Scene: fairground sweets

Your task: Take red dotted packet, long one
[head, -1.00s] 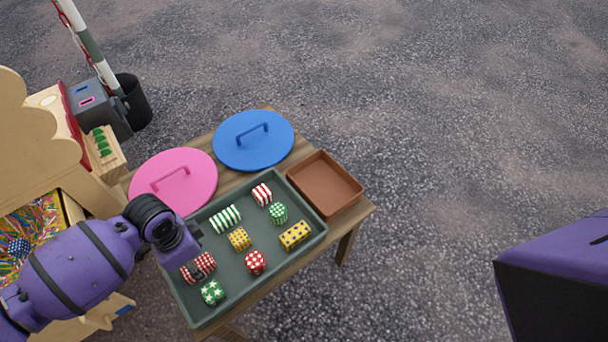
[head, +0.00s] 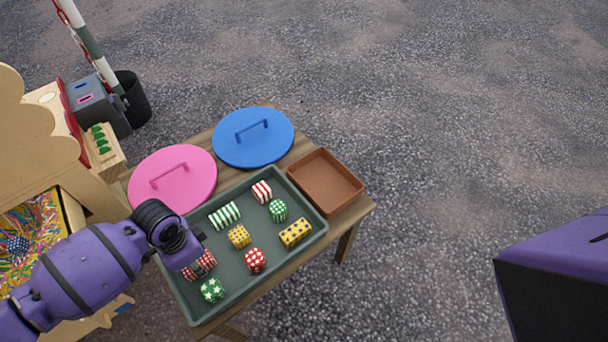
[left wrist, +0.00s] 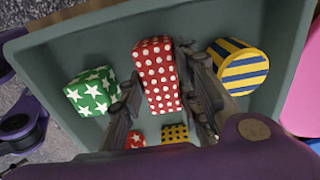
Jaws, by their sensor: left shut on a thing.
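The long red packet with white dots (head: 203,263) is in the green-grey tray (head: 317,240), at its near left side. My left gripper covers part of it in the head view. In the left wrist view the long red dotted packet (left wrist: 155,72) is between the fingers of my left gripper (left wrist: 165,92), which is shut on it. I cannot tell whether it still touches the tray floor. A short red packet with white marks (head: 255,260) lies to its right in the tray. My right gripper is not in view.
A green starred packet (left wrist: 92,92) and a yellow-blue striped one (left wrist: 238,66) flank the held packet. Other packets, such as the long yellow one (head: 295,233), share the tray. A brown tray (head: 352,200), pink lid (head: 190,190) and blue lid (head: 270,145) are on the table.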

